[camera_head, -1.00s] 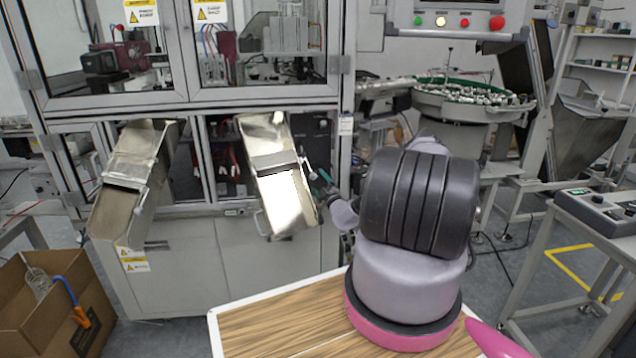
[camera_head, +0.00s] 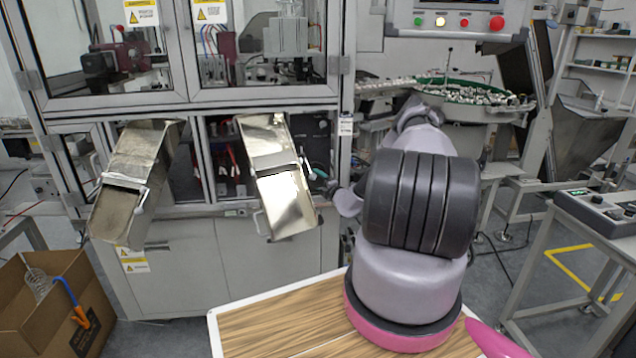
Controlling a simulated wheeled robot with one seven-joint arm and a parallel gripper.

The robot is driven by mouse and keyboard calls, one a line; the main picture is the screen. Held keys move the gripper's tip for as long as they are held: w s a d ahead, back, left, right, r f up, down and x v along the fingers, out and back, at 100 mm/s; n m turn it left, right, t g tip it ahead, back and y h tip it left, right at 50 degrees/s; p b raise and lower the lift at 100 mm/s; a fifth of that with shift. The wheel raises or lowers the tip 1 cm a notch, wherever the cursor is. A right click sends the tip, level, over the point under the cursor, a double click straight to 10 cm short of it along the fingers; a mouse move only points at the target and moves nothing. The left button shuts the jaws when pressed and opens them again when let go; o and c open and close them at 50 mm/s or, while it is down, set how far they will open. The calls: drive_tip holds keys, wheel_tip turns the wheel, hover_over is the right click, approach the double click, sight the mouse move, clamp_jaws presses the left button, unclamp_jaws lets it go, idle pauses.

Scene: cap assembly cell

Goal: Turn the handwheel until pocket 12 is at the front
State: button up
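My arm reaches forward from the right and hides part of the machine behind it. My gripper (camera_head: 319,175) is small and partly hidden by my arm, beside the right side of the right metal chute (camera_head: 284,203), in front of the cabinet's lower opening. I cannot tell whether it is open or shut, or whether it touches anything. I cannot make out the handwheel or any pocket number; they may be hidden behind my arm or inside the cabinet.
A left metal chute (camera_head: 122,212) slopes out of the cabinet. A bowl feeder (camera_head: 470,98) stands behind my arm, a control panel (camera_head: 458,20) above it. A cardboard box (camera_head: 35,315) is at lower left, a side table (camera_head: 600,212) at right.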

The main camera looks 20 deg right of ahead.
drive_tip(key=n+g, duration=0.1)
drive_tip(key=n, duration=0.1)
drive_tip(key=n+g, duration=0.1)
drive_tip(key=n, duration=0.1)
drive_tip(key=shift+a+r+n+h, duration=0.1)
drive_tip(key=shift+r+n+h, duration=0.05)
drive_tip(key=shift+n+h, duration=0.2)
drive_tip(key=n+h, duration=0.1)
drive_tip(key=n, duration=0.1)
drive_tip(key=n+g+h, duration=0.1)
drive_tip(key=n, duration=0.1)
drive_tip(key=shift+g, duration=0.3)
idle(0.4)
drive_tip(key=o, duration=1.2)
drive_tip(key=shift+c, duration=0.2)
